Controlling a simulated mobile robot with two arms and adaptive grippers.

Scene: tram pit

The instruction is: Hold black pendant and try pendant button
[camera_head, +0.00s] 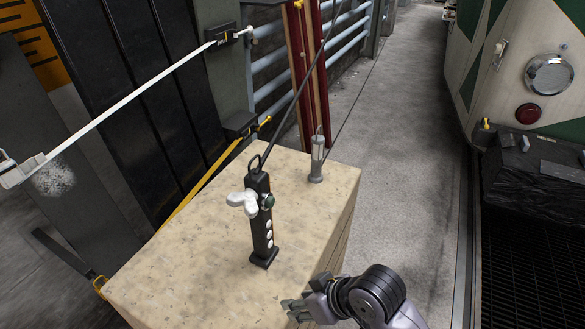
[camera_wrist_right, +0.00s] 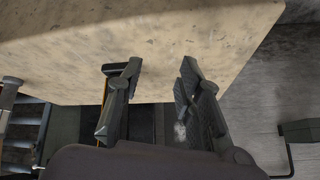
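The black pendant (camera_head: 261,222) stands upright on the pale box (camera_head: 160,285) in the head view. It has a loop at its top, a cable rising from it, white round buttons down its side, a dark green button (camera_head: 268,201) and a white lobed knob (camera_head: 242,201). My right gripper (camera_head: 297,308) is near the front right edge of the box, below and right of the pendant and apart from it. In the right wrist view its two fingers (camera_wrist_right: 162,68) are spread with nothing between them. The pendant does not show in that view. My left gripper is not in view.
A grey lamp-like object (camera_head: 317,158) stands at the back of the box. White (camera_head: 130,102) and yellow (camera_head: 200,187) bars run along the left. A green and cream tram (camera_head: 530,60) stands at the right. The grey floor (camera_head: 400,130) between is clear.

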